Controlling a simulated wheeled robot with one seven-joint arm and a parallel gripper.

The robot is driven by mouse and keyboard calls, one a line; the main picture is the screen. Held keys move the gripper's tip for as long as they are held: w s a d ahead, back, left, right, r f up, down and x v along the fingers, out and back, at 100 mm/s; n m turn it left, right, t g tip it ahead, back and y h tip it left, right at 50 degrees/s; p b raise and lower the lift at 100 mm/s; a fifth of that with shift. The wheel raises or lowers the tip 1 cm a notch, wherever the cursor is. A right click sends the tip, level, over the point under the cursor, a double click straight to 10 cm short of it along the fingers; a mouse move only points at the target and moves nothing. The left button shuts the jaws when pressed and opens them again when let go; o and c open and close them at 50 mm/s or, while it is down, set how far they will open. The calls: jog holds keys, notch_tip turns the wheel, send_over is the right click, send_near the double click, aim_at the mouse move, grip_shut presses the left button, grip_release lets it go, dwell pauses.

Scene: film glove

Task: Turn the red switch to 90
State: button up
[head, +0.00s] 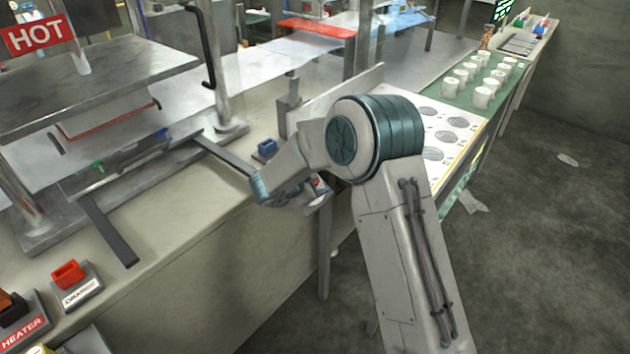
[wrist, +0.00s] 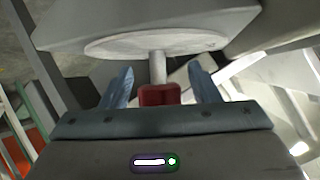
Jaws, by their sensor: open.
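In the wrist view a red knob (wrist: 160,94) sits on a short metal stem (wrist: 157,67) that comes from a round pale plate (wrist: 155,42). My gripper (wrist: 159,74) is open, with one blue-grey finger on each side of the knob. Gaps show between the fingers and the knob, so it is not clamped. In the head view a small red part (head: 318,184) shows beside my gripper at the bench's front edge. My arm hides much of that spot, and the knob's angle and any markings cannot be read.
A red-orange switch (head: 68,272) marked ORANGE and a HEATER switch (head: 18,315) stand at the bench's front left. A blue switch (head: 267,148) is close behind my gripper. A metal press frame (head: 100,80) stands left. White cups (head: 480,97) stand far right.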

jog(key=v, duration=1.3)
jog(key=shift+s+a+r, duration=0.15)
jog(key=shift+s+r, duration=0.05)
jog(key=w+d+r+n+t+y+p, duration=0.25)
jog(key=r+n+y, duration=0.6)
jog(key=r, duration=0.55)
jog(key=s+d+f+n+g+h+p, duration=0.1)
jog(key=s+d+g, duration=0.3)
jog(key=s+d, duration=0.6)
jog(key=s+d+f+n+g+h+p, duration=0.1)
jog(key=s+d+n+g, duration=0.3)
jog(key=s+d, duration=0.7)
jog(key=s+f+g, duration=0.1)
jog(key=s, duration=0.5)
jog(key=shift+s+d+g, duration=0.1)
jog(key=shift+d+g, duration=0.05)
jog(key=shift+g, duration=0.1)
